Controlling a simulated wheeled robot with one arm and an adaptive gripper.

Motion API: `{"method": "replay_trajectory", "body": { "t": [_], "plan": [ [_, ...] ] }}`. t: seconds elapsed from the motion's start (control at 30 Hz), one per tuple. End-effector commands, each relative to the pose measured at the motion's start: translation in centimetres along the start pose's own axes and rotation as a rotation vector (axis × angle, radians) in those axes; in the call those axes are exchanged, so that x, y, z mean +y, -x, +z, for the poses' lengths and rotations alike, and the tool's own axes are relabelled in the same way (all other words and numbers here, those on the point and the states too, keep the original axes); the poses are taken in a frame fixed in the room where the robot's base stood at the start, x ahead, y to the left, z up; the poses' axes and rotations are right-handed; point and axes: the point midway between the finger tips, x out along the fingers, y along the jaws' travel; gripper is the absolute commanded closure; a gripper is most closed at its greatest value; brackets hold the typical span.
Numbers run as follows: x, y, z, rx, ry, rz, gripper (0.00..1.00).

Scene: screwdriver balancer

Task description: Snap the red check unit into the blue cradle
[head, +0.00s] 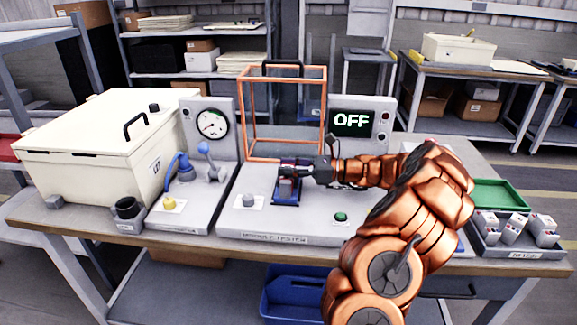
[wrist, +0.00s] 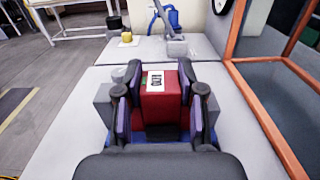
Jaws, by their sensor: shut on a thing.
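The red check unit (wrist: 158,108) with a white label on top sits between the two fingers of my gripper (wrist: 160,92) in the wrist view. My gripper is shut on its sides. In the head view my gripper (head: 291,171) is over the blue cradle (head: 286,198) on the module tester, and the unit is mostly hidden by the fingers. Blue edges of the cradle (wrist: 113,138) show low around the unit in the wrist view. The unit looks upright and in or just above the cradle; I cannot tell whether it is fully seated.
An orange frame guard (head: 325,110) stands open behind the cradle. A screen (head: 352,123) reads OFF. A gauge station (head: 212,124) and a cream lidded box (head: 90,150) are to the left. A green tray (head: 497,195) and several grey-white units (head: 513,228) are at the right.

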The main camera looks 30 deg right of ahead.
Motion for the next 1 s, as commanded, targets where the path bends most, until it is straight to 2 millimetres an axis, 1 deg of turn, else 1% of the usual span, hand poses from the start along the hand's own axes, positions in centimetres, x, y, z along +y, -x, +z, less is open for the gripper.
{"method": "replay_trajectory", "body": {
  "t": [0.03, 0.1, 0.13, 0.4, 0.67, 0.77, 0.87, 1.0],
  "plan": [
    [-0.1, 0.0, 0.5, -0.008, 0.004, -0.002, 1.0],
    [-0.1, 0.0, 0.5, -0.008, 0.004, -0.003, 1.0],
    [-0.1, 0.0, 0.5, -0.008, 0.004, -0.003, 0.6],
    [-0.1, 0.0, 0.2, -0.004, 0.002, -0.001, 0.32],
    [0.0, 0.0, 0.1, -0.002, 0.001, -0.001, 0.32],
    [0.0, 0.0, 0.4, -0.002, 0.001, 0.0, 0.32],
    [0.0, 0.0, 1.4, -0.002, 0.003, 0.0, 0.32],
    [0.0, -0.1, 3.8, -0.002, 0.006, 0.001, 0.32]
  ]
}}
